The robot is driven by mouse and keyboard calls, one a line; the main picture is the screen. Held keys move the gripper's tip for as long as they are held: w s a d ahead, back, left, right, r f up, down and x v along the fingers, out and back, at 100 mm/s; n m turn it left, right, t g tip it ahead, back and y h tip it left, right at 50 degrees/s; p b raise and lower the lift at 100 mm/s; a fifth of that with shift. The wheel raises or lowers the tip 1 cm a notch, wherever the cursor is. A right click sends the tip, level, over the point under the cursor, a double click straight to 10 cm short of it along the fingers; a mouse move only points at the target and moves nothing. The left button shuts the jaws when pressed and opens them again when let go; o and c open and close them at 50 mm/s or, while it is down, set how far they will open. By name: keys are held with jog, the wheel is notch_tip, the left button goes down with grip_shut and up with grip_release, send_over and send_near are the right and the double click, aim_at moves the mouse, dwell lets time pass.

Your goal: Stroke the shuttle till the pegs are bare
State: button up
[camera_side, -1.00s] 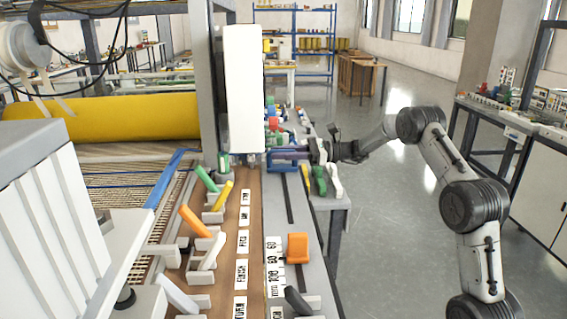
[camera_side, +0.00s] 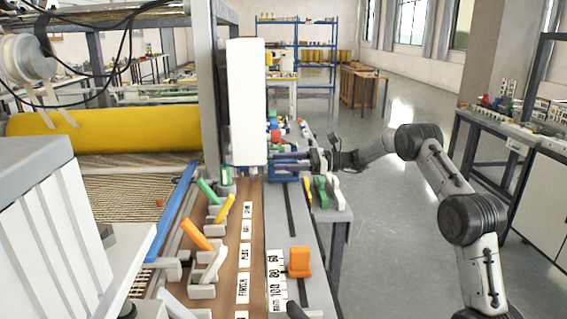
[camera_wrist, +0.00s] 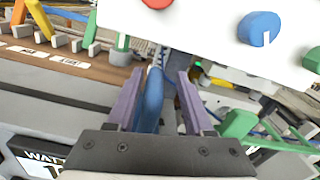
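My gripper (camera_wrist: 160,105) has two purple fingers. In the wrist view they stand apart on either side of a blue upright piece (camera_wrist: 152,102), close to the left finger, with a gap to the right finger. In the side view my gripper (camera_side: 288,158) is by the blue part (camera_side: 284,174) at the right of the tall white housing (camera_side: 246,100). I cannot tell whether this blue part is the shuttle. A mesh of strands (camera_side: 120,195) lies at the left. I cannot make out the pegs for certain.
Green, yellow, orange and white levers (camera_side: 195,235) line the labelled brown strip (camera_side: 228,245). An orange block (camera_side: 299,262) stands by a printed scale (camera_side: 276,275). The white housing (camera_wrist: 215,25) with coloured knobs hangs close ahead in the wrist view. Open floor lies at the right.

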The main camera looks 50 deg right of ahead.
jog(key=v, duration=1.4)
jog(key=shift+a, duration=0.1)
